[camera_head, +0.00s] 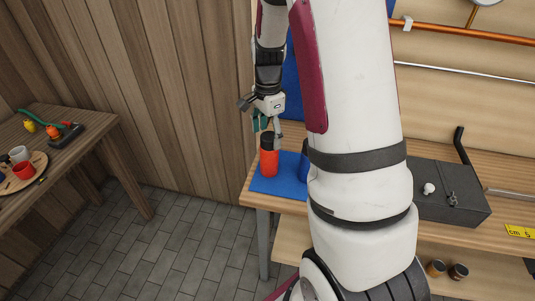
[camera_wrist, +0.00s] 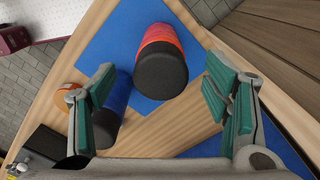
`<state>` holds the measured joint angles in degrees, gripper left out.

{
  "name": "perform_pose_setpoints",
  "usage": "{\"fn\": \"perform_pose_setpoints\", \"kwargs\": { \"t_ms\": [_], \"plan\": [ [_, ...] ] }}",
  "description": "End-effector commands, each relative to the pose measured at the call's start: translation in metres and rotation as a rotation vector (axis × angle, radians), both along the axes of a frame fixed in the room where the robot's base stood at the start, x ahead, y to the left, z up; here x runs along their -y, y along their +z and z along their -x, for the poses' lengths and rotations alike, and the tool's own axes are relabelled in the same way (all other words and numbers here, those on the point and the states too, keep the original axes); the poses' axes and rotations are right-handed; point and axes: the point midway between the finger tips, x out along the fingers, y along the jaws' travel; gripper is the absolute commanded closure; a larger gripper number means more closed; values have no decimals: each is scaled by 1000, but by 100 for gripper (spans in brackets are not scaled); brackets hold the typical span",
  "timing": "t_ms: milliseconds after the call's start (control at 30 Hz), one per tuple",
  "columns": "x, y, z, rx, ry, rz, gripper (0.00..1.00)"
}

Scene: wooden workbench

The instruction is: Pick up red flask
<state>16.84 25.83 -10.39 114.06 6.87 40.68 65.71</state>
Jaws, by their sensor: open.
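The red flask (camera_head: 269,162), orange-red with a black cap, stands upright on a blue mat (camera_head: 285,187) on the workbench. In the wrist view the red flask (camera_wrist: 161,42) shows cap-first at the upper middle. My gripper (camera_wrist: 158,108) is open and empty, its green-padded fingers spread wide. The flask lies beyond the fingertips, roughly centred between them. In the head view my gripper (camera_head: 267,124) hangs just above the flask's cap. A blue flask (camera_wrist: 112,108) with a dark cap stands close beside the left finger, partly hidden by it.
In the head view the blue flask (camera_head: 304,163) is mostly behind my arm. A dark grey metal box (camera_head: 450,193) sits farther right on the bench. A wooden wall rises at left. A side table (camera_head: 60,150) with cups stands far left.

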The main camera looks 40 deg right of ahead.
Motion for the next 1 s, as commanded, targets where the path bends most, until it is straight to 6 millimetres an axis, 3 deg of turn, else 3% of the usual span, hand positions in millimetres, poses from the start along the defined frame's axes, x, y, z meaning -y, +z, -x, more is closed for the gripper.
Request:
{"fn": "perform_pose_setpoints", "kwargs": {
  "t_ms": [267, 600, 867, 900, 1000],
  "plan": [
    [0, -21, 0, -2, 1, -1, 30],
    [4, -64, -1, -1, 1, -1, 30],
    [4, -67, -1, 0, 2, -1, 30],
    [4, -67, -1, 0, 2, -1, 32],
    [4, -67, -1, 0, 1, -1, 55]
  ]
}}
